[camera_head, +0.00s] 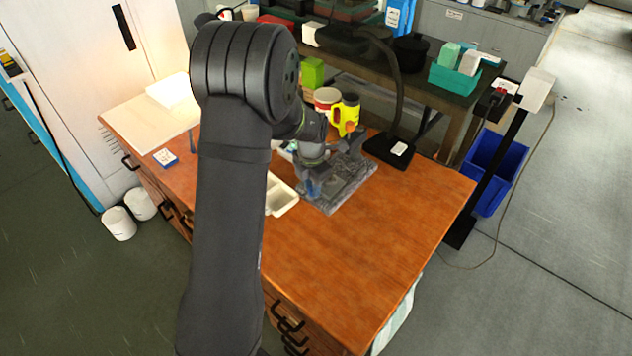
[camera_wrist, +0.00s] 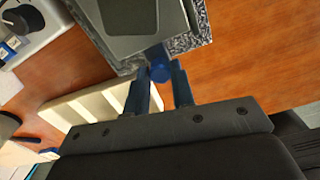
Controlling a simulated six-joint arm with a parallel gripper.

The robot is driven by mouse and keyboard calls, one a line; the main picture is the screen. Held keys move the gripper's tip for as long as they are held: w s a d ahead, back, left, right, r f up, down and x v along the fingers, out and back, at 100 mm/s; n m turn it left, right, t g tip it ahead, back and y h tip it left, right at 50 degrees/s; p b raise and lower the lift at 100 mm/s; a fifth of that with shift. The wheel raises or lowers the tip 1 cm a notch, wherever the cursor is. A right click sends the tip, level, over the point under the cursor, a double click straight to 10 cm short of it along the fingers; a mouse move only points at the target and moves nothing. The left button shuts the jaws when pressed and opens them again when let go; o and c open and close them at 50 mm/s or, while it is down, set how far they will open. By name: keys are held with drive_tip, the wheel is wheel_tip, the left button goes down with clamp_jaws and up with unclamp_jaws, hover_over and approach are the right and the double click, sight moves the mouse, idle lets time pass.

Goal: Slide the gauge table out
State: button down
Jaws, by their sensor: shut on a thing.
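The gauge table (camera_wrist: 118,22) shows in the wrist view as a grey plate on a speckled granite base (camera_wrist: 201,24). A blue round knob (camera_wrist: 160,72) sticks out from its near edge. My gripper (camera_wrist: 161,82) is shut on the knob, one dark finger on each side. In the head view the granite base (camera_head: 350,187) lies on the wooden bench (camera_head: 345,262), and my gripper (camera_head: 312,188) is at its near left edge. My arm and wrist hide part of the gauge and the table there.
A pale compartment tray (camera_head: 284,197) lies close to the left of the base; it also shows in the wrist view (camera_wrist: 85,112). The bench's front right is clear.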

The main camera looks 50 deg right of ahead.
drive_tip(key=shift+a, duration=0.25)
drive_tip(key=c, duration=1.2)
unclamp_jaws()
drive_tip(key=shift+c, duration=0.2)
drive_tip(key=shift+r, duration=0.1)
wheel_tip(320, 180, up, 17)
wheel_tip(320, 180, down, 17)
drive_tip(key=shift+d+f, duration=0.1)
drive_tip(key=shift+f, duration=0.05)
